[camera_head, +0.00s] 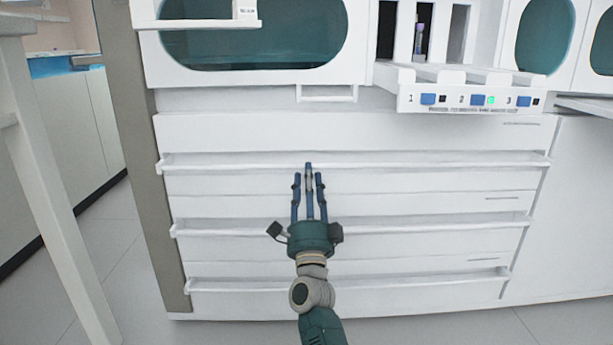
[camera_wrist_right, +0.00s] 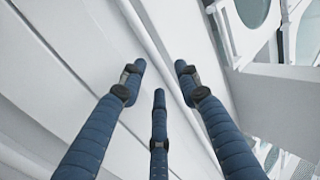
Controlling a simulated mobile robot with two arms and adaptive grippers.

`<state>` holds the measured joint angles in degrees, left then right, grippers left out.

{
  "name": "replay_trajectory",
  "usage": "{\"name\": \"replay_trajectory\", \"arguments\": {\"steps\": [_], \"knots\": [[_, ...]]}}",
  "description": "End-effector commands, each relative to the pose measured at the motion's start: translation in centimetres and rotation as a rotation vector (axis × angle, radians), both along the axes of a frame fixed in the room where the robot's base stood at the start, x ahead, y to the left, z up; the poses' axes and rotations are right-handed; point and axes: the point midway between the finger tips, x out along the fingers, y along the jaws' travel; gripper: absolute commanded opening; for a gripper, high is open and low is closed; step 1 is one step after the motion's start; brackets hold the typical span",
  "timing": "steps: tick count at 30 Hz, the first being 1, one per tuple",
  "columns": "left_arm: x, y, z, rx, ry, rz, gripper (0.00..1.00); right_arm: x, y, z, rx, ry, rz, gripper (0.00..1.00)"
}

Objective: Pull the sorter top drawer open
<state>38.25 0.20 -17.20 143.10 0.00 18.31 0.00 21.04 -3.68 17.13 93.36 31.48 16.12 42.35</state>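The sorter is a white cabinet with three wide drawers stacked in its lower front. The top drawer (camera_head: 420,136) looks shut, and a long ledge-like handle (camera_head: 440,162) runs across it. My right gripper (camera_head: 309,178) has three blue fingers, and its tips are at the middle of that handle. In the right wrist view, the fingers (camera_wrist_right: 158,75) are spread apart on either side of the diagonal handle rail (camera_wrist_right: 150,35). I cannot tell whether they touch it. My left gripper is not in view.
A tray with numbered blue buttons (camera_head: 470,100) juts out above the top drawer at right. Two more drawer handles (camera_head: 440,226) (camera_head: 420,283) lie below. A white table leg (camera_head: 55,200) stands at left. Grey floor (camera_head: 110,225) shows beside the cabinet.

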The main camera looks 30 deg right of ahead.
Motion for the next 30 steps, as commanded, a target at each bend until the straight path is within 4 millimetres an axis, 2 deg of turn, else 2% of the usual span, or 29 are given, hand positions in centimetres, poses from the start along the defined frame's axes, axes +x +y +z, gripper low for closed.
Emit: {"name": "replay_trajectory", "arguments": {"steps": [2, 7, 18, 23, 30], "knots": [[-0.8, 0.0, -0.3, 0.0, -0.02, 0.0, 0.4, 0.9, -0.7, 0.6, 0.001, -0.004, -0.001, 0.33], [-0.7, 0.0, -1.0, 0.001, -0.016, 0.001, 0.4, 2.3, -1.4, 1.6, 0.0, 0.0, 0.0, 0.33], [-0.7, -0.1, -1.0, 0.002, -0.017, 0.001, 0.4, 2.6, -1.6, 2.0, -0.001, 0.002, 0.0, 0.33], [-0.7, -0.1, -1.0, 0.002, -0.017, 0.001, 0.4, 2.6, -1.6, 2.0, -0.001, 0.002, 0.0, 0.01], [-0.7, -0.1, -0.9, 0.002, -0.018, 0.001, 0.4, 2.6, -1.6, 2.0, -0.001, 0.002, 0.0, 0.0]]}}
